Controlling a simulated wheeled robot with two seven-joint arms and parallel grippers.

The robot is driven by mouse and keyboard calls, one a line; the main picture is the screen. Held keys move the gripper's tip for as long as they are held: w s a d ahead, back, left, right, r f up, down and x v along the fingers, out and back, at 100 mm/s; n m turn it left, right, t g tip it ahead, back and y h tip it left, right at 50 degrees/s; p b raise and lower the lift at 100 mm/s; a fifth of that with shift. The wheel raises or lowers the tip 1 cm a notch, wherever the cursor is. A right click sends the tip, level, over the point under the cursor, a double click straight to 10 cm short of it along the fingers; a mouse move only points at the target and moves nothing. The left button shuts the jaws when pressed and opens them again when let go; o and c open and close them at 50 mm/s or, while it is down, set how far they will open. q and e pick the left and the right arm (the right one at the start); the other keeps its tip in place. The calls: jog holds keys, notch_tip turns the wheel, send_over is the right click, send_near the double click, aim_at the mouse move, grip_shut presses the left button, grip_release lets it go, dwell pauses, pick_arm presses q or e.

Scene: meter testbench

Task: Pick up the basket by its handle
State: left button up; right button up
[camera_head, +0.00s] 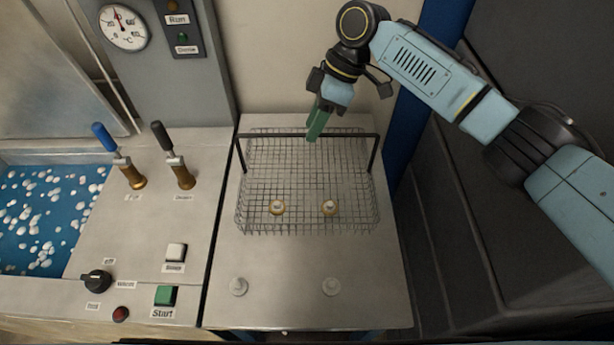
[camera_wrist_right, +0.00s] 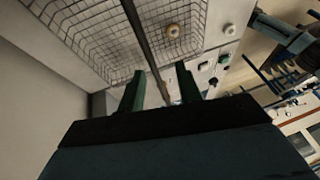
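The wire basket (camera_head: 306,226) sits on the grey bench top in the head view, with its black handle (camera_head: 275,136) raised as a bar across it. Neither finger is clearly pressed on the bar there. The basket mesh (camera_wrist_right: 85,35) shows beyond the fingers. My left gripper is not in view.
Two small round fittings (camera_head: 277,208) show within the basket. Two pale knobs (camera_head: 239,286) are on the bench in front. To the left are a panel with levers (camera_head: 184,176), a green start button (camera_head: 165,295) and a blue water tank (camera_head: 40,215). A grey wall stands behind.

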jog(key=shift+w+x, duration=0.2)
jog(key=shift+x, duration=1.25)
jog(key=shift+w+x, duration=0.2)
jog(key=shift+x, duration=1.25)
grip_shut()
jog(key=shift+w, duration=0.1)
